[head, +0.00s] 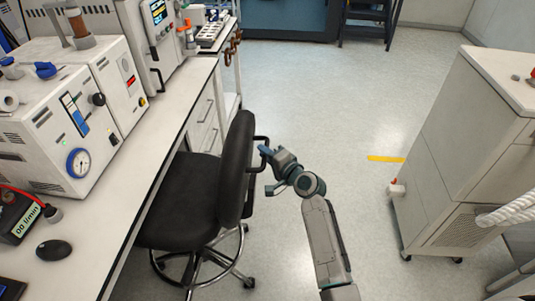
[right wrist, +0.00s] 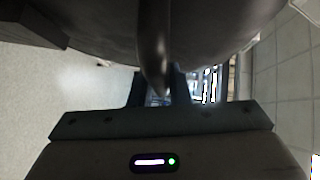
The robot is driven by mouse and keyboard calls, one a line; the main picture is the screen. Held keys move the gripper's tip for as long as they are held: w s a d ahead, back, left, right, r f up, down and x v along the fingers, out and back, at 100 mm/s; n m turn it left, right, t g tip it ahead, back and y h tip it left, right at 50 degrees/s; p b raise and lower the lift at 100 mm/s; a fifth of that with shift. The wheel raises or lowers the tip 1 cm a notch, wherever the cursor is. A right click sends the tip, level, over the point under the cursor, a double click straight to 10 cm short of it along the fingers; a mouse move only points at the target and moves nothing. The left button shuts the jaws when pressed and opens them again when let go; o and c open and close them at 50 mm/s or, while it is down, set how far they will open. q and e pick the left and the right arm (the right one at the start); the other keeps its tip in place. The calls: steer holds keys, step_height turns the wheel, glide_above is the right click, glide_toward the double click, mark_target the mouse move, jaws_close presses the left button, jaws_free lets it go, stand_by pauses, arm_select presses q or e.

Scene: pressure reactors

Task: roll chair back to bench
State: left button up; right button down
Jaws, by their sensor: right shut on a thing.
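A black wheeled chair (head: 186,197) stands at the long white bench (head: 151,143), its seat partly under the bench edge. Its backrest (head: 237,165) faces right, toward the open floor. My right gripper (head: 264,169) is at the back of the chair, shut on the black handle (head: 261,140) behind the backrest. In the right wrist view the dark handle (right wrist: 153,50) runs down between the fingers (right wrist: 157,88), with the dark chair back above. My left gripper is not in view.
White reactor units (head: 62,110) stand on the bench, with a black mouse (head: 54,250) near its front. A grey wheeled cabinet (head: 455,150) stands at the right. The floor (head: 330,110) between is clear, with a yellow strip (head: 385,159) near the cabinet.

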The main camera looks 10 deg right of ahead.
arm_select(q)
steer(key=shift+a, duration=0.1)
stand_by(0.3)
arm_select(e)
steer(key=c, duration=1.5)
jaws_free()
steer(key=shift+a, duration=0.1)
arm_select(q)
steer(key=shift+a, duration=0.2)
arm_select(e)
steer(key=shift+o, duration=0.7)
